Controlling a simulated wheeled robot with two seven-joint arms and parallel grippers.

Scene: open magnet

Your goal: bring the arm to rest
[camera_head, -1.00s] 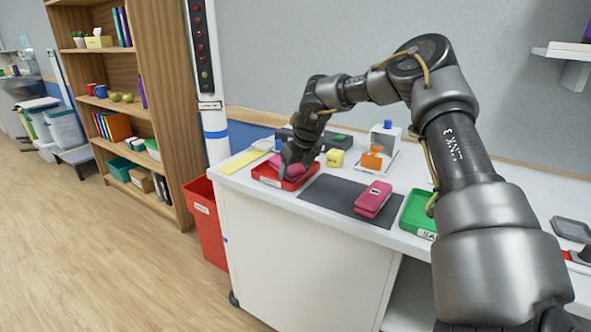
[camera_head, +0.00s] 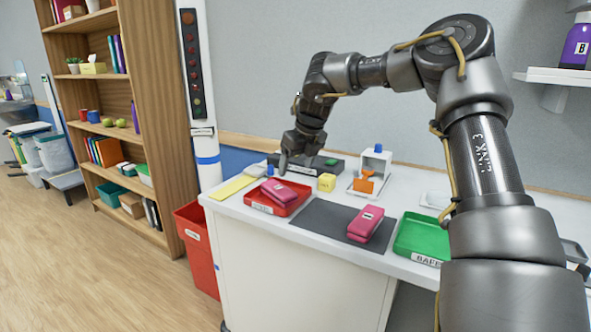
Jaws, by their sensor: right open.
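My right arm (camera_head: 478,150) comes in from the right and arches over the white counter. My right gripper (camera_head: 294,162) hangs above the back of the red tray, apart from the things in it, with its jaws open and empty. A pink block (camera_head: 279,192) lies in the red tray (camera_head: 263,208). A second pink block (camera_head: 366,223), marked with a label, lies on the dark grey mat (camera_head: 313,222). My left gripper is not in view.
A green tray (camera_head: 422,238) stands right of the mat. A yellow cube (camera_head: 326,182), a white stand with an orange part (camera_head: 364,183) and a dark box (camera_head: 325,165) stand behind. A post (camera_head: 204,140) and red bin (camera_head: 197,240) are left of the counter (camera_head: 290,275).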

